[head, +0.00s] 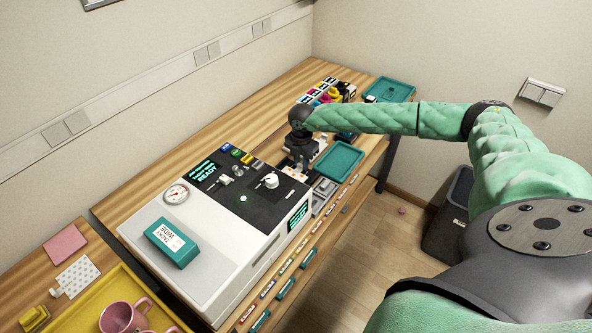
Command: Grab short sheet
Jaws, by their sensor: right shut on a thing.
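My right gripper (301,163) points down behind the press machine (222,228), over a small pale spot on the wooden bench. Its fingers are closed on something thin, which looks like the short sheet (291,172). The sheet is tiny in this view and mostly hidden by the fingers and the machine's edge. A white patterned sheet (77,276) lies flat on the bench at the lower left, far from the gripper. My left gripper is not in view.
A teal tray (338,161) lies just right of the gripper, with another teal tray (389,89) at the far end. Colourful bottles or boxes (326,95) stand behind the gripper. A yellow tray (85,301) with pink mugs (118,318) is at the lower left.

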